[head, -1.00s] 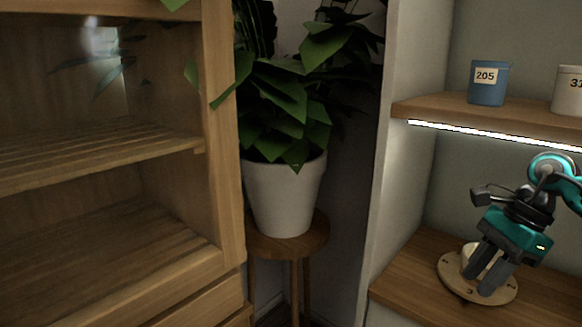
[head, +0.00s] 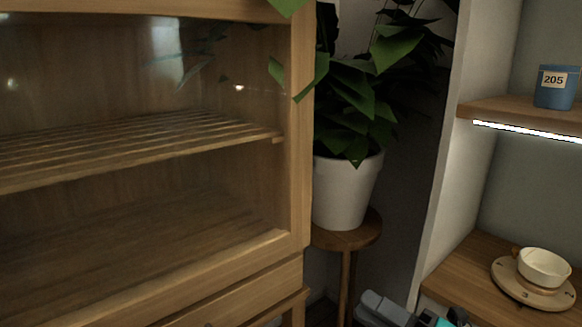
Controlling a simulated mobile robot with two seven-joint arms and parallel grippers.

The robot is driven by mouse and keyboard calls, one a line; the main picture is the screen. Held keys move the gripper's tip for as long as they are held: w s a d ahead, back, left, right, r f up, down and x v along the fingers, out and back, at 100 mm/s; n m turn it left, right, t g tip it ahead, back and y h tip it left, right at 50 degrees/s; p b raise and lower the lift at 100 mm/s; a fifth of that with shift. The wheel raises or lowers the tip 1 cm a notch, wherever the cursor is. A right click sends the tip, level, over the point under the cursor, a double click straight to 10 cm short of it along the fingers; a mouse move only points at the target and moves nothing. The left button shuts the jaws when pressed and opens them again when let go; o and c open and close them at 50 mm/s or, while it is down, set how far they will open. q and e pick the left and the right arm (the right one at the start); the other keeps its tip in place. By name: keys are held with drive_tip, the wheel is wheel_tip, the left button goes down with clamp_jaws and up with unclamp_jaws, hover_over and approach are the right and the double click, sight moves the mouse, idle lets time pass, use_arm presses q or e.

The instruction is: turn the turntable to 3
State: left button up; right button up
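The turntable (head: 507,285) is a round, pale wooden disc with small dark marks near its rim. It lies on the wooden counter at the right of the head view. A cream cup (head: 544,270) stands upright on it. The marks are too small to read surely. My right gripper (head: 375,309) is at the bottom edge, left of the turntable and clear of it. Its two grey fingers look apart, with nothing seen between them; part of it is cut off by the frame. My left gripper is not in view.
A blue canister (head: 556,92) labelled 205 stands on the lit shelf (head: 490,108) above the counter (head: 470,262). A potted plant (head: 345,190) on a round stool (head: 350,236) stands left of the alcove wall. A wooden cabinet (head: 303,150) with slatted shelving fills the left.

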drive_tip(key=s+d+f+m+g+h, duration=0.1)
drive_tip(key=s+f+m+h, duration=0.5)
drive_tip(key=f+m, duration=0.6)
drive_tip(key=s+f+m+h, duration=0.6)
drive_tip(key=f+m+h, duration=0.15)
drive_tip(key=m, duration=0.85)
use_arm(q)
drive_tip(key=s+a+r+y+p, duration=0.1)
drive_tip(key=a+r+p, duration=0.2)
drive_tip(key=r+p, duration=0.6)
drive_tip(key=p, duration=0.4)
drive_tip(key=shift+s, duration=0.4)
use_arm(e)
wheel_tip(320, 180, up, 8)
drive_tip(key=s+d, duration=0.1)
drive_tip(key=d, duration=0.2)
drive_tip(key=shift+s+r+g, duration=0.15)
drive_tip(key=shift+s+g, duration=0.15)
drive_tip(key=shift+g, duration=0.1)
drive_tip(key=shift+h, duration=0.25)
